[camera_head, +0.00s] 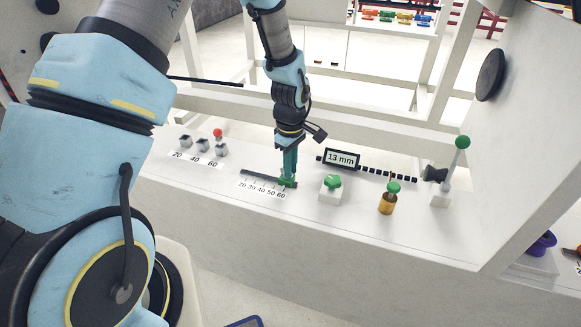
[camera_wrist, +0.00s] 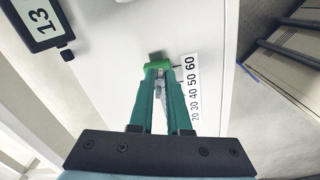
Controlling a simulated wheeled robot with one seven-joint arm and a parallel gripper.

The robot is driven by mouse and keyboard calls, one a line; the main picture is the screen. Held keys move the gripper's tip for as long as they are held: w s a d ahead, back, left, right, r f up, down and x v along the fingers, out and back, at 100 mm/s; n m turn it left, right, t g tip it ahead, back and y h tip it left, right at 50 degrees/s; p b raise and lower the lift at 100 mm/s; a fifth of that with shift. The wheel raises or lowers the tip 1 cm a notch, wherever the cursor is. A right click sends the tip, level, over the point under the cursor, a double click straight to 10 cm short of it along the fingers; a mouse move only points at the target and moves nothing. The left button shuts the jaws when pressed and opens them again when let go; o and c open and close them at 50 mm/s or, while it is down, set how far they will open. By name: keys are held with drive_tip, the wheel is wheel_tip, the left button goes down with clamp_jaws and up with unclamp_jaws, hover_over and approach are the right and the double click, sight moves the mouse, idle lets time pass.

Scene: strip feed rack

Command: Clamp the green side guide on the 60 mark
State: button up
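The green side guide (camera_head: 287,182) sits on the dark rail (camera_head: 258,176) near its right end, close to the 60 on the printed scale (camera_head: 262,191). In the wrist view the green guide (camera_wrist: 158,66) lies at my fingertips, about level with the 60 on the scale (camera_wrist: 191,88). My gripper (camera_head: 288,176) points down at the guide. Its two green fingers (camera_wrist: 159,76) converge and appear shut on the guide's upper part. The fingers hide part of the guide and most of the rail, so its exact alignment is unclear.
Right of the rail stand a green knob on a white block (camera_head: 331,187), a "13 mm" display (camera_head: 341,159), a green-topped brass post (camera_head: 388,198) and a green-balled lever (camera_head: 451,172). Several small metal blocks (camera_head: 203,145) stand at the left. The bench front is clear.

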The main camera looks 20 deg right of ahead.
clamp_jaws()
idle(0.4)
drive_tip(key=m, duration=0.5)
drive_tip(key=shift+s+a+m+b, duration=0.1)
drive_tip(key=shift+a+m+b, duration=0.25)
drive_tip(key=shift+m+b, duration=0.05)
drive_tip(key=m, duration=0.3)
drive_tip(key=shift+a+m, duration=0.2)
drive_tip(key=shift+m, duration=0.1)
drive_tip(key=shift+a+m, duration=0.2)
drive_tip(key=shift+m, duration=1.8)
drive_tip(key=shift+o, duration=2.2)
unclamp_jaws()
